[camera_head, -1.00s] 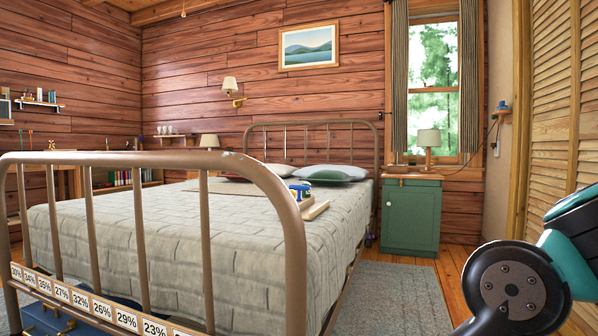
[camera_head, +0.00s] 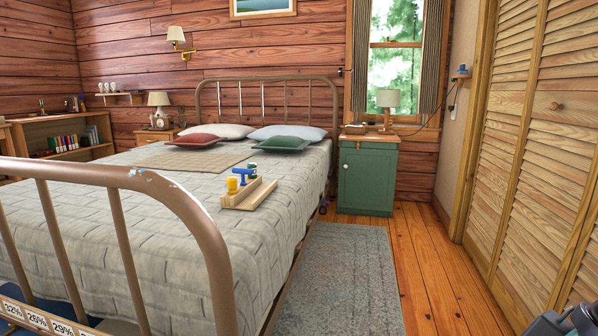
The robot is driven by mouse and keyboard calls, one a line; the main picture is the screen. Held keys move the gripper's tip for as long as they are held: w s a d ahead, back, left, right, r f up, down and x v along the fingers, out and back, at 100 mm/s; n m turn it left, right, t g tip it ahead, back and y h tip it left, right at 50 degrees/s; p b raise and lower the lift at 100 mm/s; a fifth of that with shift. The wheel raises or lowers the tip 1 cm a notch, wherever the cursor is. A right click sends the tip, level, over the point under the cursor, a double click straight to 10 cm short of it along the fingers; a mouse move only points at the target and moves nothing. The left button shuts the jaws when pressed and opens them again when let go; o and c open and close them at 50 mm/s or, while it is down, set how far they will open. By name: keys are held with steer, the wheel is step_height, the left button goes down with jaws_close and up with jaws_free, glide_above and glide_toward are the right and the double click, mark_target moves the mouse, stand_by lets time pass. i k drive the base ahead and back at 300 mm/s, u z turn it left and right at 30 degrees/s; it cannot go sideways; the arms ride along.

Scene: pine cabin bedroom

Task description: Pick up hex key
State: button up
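I cannot make out a hex key in the head camera view. On the bed, a pale wooden block (camera_head: 249,193) carries a blue, a yellow and a green item, too small to identify surely. Only a dark part of my arm shows at the bottom right corner. My gripper is not in view.
The metal-framed bed (camera_head: 160,220) fills the left, its rounded footboard close to me. A green cabinet (camera_head: 366,182) with a lamp (camera_head: 388,100) stands by the window. A grey rug (camera_head: 345,270) and bare floor lie between the bed and the louvred doors (camera_head: 535,150).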

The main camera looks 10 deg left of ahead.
mark_target(244, 171)
steer(key=z, duration=0.1)
steer(key=i, duration=1.05)
steer(key=u, duration=1.25)
